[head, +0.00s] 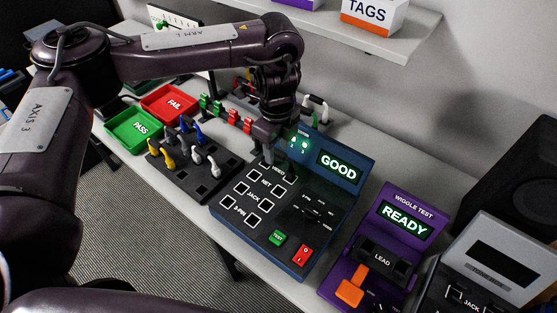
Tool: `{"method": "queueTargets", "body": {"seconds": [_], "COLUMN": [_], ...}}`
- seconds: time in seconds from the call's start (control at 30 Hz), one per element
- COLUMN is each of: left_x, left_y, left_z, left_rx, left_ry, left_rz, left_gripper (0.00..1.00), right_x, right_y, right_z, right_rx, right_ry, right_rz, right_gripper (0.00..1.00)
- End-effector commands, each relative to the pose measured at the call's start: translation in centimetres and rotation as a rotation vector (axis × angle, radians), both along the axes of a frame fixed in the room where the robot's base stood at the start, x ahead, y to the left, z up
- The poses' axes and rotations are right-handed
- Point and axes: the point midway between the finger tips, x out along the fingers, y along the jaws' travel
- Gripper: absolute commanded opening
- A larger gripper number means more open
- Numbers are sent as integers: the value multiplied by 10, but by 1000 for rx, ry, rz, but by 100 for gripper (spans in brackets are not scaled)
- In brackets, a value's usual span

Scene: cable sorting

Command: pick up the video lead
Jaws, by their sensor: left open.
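My left gripper (268,147) points down at the back left of the blue cable tester (318,222), just above its row of sockets marked VIDEO. It is open. The tester's screen (338,166) reads GOOD in green. I cannot make out a video lead for certain; the gripper and wrist cover part of the VIDEO row. Several looped leads stand in a dark holder (196,190) to the left, among them a yellow lead (168,159), a blue lead (186,129) and a white lead (212,165). My right gripper is not in view.
A green PASS tray (133,139) and a red FAIL tray (187,94) lie at the left. Red and green clips stand behind the holder. A purple wiggle tester (388,222) reading READY stands to the right, with another grey unit beyond it. A shelf hangs above.

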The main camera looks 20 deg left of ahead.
Motion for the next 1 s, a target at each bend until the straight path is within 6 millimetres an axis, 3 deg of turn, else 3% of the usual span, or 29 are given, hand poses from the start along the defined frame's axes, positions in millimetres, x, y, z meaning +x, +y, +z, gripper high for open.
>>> {"method": "queueTargets", "body": {"seconds": [0.1,0.23,0.4,0.53,0.67,1.0], "left_x": [1,4,5,5,6,5], "left_y": [0,0,0,0,0,0], "left_z": [-13,-31,-49,-52,-52,-51], "left_rx": [-1,-1,-2,0,1,0], "left_ry": [3,5,2,-1,-1,-1], "left_rz": [1,2,0,-1,-1,-1], "left_gripper": [42,42,42,42,42,0], "right_x": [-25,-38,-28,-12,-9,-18], "right_y": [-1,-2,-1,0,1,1], "right_z": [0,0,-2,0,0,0], "right_rx": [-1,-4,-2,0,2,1], "right_ry": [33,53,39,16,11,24], "right_rz": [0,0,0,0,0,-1], "right_gripper": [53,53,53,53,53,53]}}
